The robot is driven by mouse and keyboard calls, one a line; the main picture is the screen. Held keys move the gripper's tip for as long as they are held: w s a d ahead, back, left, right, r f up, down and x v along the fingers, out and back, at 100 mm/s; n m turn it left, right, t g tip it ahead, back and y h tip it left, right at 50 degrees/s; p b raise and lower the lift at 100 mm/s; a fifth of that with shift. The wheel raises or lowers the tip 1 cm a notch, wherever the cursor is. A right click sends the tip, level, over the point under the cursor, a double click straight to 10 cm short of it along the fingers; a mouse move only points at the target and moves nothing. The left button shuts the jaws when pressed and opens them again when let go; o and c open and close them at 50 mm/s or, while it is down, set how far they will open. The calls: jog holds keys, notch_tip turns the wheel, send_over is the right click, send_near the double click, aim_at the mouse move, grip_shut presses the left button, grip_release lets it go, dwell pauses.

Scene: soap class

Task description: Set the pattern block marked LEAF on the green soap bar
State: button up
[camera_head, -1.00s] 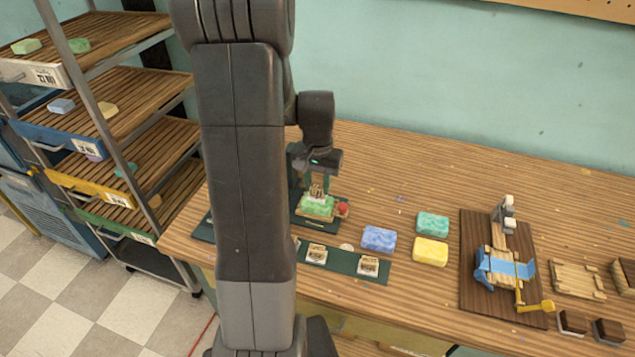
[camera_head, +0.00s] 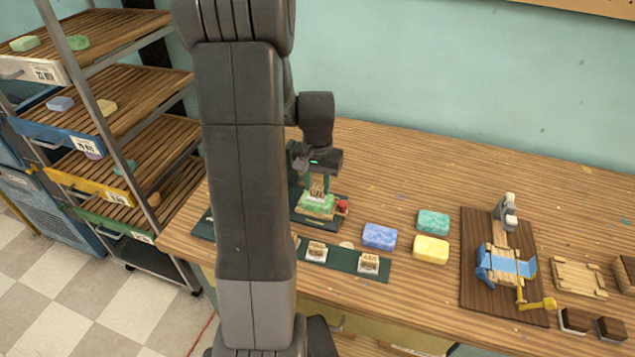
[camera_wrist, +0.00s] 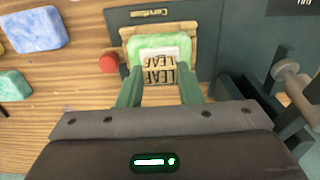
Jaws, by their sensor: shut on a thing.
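The pattern block marked LEAF (camera_wrist: 160,70) is pale with dark letters. It is between the green fingers of my gripper (camera_wrist: 160,88), which is shut on it; the gripper also shows in the head view (camera_head: 318,183). The green soap bar (camera_wrist: 134,47) lies in a wooden holder on a dark green stand and also shows in the head view (camera_head: 316,207). The block is directly over the soap bar and looks at or very near its top. Whether they touch cannot be told.
A red knob (camera_head: 342,206) sits beside the soap holder. Two more pattern blocks (camera_head: 317,252) stand on a green strip in front. Blue (camera_head: 379,236), teal (camera_head: 433,221) and yellow (camera_head: 431,249) soap bars lie to the right, before a wooden board (camera_head: 480,303) with a device.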

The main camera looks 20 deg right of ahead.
jog(key=shift+f, duration=0.1)
dwell(0.3)
jog(key=o, duration=1.4)
jog(key=shift+r+p, duration=2.25)
jog(key=shift+r, duration=0.75)
